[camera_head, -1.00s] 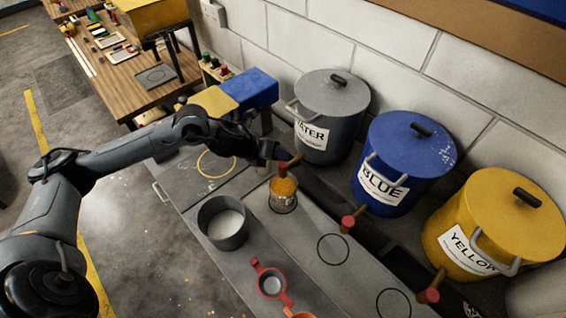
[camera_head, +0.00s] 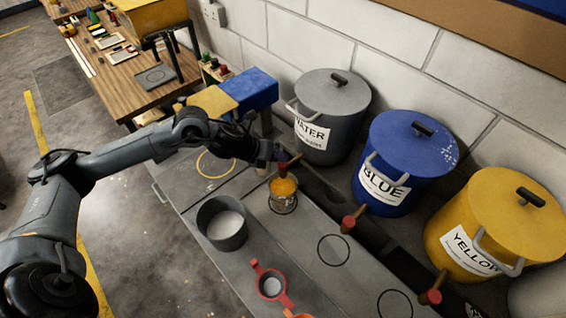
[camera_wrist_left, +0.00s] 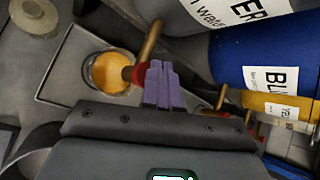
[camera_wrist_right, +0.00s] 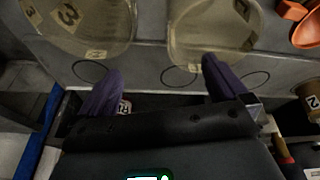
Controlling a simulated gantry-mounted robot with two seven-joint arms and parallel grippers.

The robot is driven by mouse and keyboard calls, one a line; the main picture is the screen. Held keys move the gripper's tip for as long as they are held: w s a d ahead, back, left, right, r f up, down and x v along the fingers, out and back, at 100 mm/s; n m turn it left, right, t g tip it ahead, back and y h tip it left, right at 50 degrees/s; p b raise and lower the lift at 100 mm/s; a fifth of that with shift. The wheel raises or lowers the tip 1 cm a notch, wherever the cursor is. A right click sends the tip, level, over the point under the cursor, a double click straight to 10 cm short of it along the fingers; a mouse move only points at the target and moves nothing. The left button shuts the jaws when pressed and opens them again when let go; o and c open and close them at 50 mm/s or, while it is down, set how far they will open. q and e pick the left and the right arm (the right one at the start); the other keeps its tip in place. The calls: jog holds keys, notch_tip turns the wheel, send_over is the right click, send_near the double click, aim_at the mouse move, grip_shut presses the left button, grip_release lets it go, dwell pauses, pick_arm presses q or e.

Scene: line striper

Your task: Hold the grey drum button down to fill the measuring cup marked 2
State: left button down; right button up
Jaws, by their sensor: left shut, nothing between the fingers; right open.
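The grey drum (camera_head: 330,115), labelled WATER, stands against the wall. Its red button (camera_wrist_left: 138,74) is on the brass spout. A clear cup (camera_head: 283,205) with orange contents stands under the spout; the left wrist view shows it from above (camera_wrist_left: 108,72). I cannot read a mark on this cup. My left gripper (camera_wrist_left: 160,72) is shut and empty, its purple fingertips right beside the red button; whether they press it I cannot tell. My right gripper (camera_wrist_right: 162,82) is open, in the right wrist view only, near two clear containers with number labels.
The blue drum (camera_head: 405,160) and yellow drum (camera_head: 500,225) stand to the right, each with a red-ended spout. A grey pot (camera_head: 222,224) with pale contents and a red-rimmed holder (camera_head: 270,281) stand on the bench. Ringed spots on the bench (camera_head: 333,250) are empty.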

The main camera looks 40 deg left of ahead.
aim_at(280, 164)
pick_arm(q)
jog(key=shift+f+b, duration=0.45)
jog(key=shift+f, duration=0.05)
dwell(0.3)
dwell(2.0)
jog(key=shift+r, duration=0.2)
dwell(0.7)
jog(key=shift+r+p, duration=0.7)
jog(key=shift+r, duration=0.1)
jog(key=shift+r+p, duration=1.9)
jog(key=shift+r, duration=0.55)
